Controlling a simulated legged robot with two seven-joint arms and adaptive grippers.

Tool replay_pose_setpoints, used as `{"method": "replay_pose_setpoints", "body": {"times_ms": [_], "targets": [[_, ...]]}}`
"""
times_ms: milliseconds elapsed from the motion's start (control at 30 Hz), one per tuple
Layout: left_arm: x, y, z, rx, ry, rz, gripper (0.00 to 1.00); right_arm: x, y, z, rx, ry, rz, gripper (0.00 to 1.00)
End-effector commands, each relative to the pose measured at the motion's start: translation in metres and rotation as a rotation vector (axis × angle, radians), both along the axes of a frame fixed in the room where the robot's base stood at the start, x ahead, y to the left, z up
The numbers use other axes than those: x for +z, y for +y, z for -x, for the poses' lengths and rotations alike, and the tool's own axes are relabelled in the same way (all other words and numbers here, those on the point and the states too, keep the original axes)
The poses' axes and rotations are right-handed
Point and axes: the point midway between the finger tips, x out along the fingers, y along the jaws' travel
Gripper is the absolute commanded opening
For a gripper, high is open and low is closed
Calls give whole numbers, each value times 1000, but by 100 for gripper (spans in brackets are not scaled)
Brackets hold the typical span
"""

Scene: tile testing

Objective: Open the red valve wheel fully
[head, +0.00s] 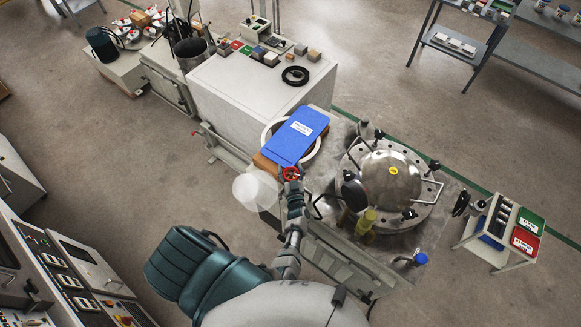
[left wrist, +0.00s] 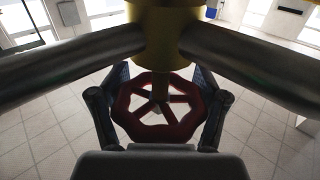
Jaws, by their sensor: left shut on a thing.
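The red valve wheel (head: 291,173) is small in the head view, just below the blue board. In the left wrist view the wheel (left wrist: 160,107) shows large, with its spokes and hub, below a yellow valve body (left wrist: 165,40). My left gripper (head: 292,181) is at the wheel. Its two fingers (left wrist: 158,108) lie on the left and right sides of the rim and are shut on it. Part of the wheel is hidden by the gripper in the head view. My right gripper is not seen.
A blue board (head: 292,143) with a white label lies just beyond the wheel. A domed metal vessel (head: 392,178) with handles stands to the right. A white cabinet (head: 250,95) stands behind. Metal pipes (left wrist: 60,70) run close on both sides of the valve.

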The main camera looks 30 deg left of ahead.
Motion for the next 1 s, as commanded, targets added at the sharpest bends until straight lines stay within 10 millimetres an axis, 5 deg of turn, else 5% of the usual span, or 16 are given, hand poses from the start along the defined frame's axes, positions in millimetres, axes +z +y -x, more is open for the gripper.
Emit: {"method": "replay_pose_setpoints", "body": {"times_ms": [367,400,467,1000], "targets": [[-4,-3,2,2,5,7,39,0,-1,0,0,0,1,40],[-4,-3,2,2,5,7,81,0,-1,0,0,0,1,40],[-4,-3,2,2,5,7,93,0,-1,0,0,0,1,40],[-2,0,0,-9,1,1,93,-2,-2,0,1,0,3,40]]}}
